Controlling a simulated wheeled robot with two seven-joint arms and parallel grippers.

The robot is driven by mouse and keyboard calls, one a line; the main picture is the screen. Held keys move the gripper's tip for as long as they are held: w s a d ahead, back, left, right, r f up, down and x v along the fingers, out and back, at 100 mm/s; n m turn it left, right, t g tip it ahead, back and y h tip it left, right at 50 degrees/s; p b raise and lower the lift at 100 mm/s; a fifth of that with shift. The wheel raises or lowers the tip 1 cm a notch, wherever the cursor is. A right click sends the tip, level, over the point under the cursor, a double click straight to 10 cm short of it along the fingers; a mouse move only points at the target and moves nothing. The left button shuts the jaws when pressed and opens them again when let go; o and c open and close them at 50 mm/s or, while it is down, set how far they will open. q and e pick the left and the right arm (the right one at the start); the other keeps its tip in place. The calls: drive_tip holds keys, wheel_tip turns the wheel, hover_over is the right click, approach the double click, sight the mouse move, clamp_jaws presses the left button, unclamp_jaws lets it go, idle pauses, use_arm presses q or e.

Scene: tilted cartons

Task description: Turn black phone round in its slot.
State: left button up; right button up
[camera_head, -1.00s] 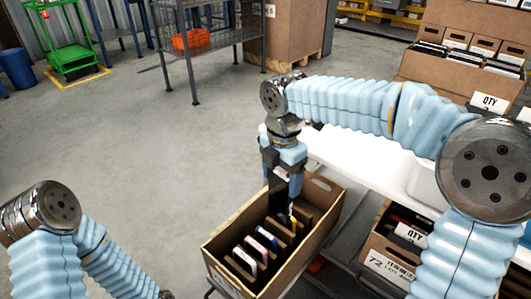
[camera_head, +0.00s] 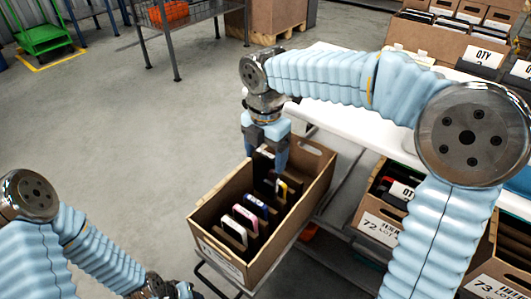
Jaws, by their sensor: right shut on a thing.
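An open brown carton (camera_head: 215,258) stands tilted below my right arm, with several phones upright in its slots. My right gripper (camera_head: 264,158) points down over the far part of the carton. It is shut on a dark thing between its fingers, which looks like the black phone (camera_head: 263,179); the fingers and neighbouring phones hide much of it. I cannot tell whether its lower edge is in the slot. White-edged, blue and pink-edged phones stand nearer the front. My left gripper (camera_head: 180,291) shows only partly at the bottom edge, away from the carton; its fingers are not clear.
Other cartons with white labels (camera_head: 380,226) stand at the right, partly behind my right arm. A white table (camera_head: 335,118) lies behind the carton. A wire-shelf rack (camera_head: 200,15) stands at the back.

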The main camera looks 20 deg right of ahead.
sight(266, 190)
drive_tip(key=shift+f+b, duration=0.35)
drive_tip(key=shift+f, duration=0.25)
drive_tip(key=shift+f+b, duration=0.95)
drive_tip(key=shift+f, duration=0.65)
drive_tip(key=shift+f+b, duration=2.2)
drive_tip(key=shift+f, duration=1.4)
drive_tip(key=shift+f+b, duration=0.3)
drive_tip(key=shift+f, duration=0.2)
drive_tip(key=shift+f, duration=0.25)
drive_tip(key=o, duration=0.9)
drive_tip(key=shift+o, duration=0.2)
wheel_tip(266, 190, up, 14)
drive_tip(key=p, duration=0.3)
drive_tip(key=shift+f+p, duration=0.1)
drive_tip(key=shift+p, duration=0.25)
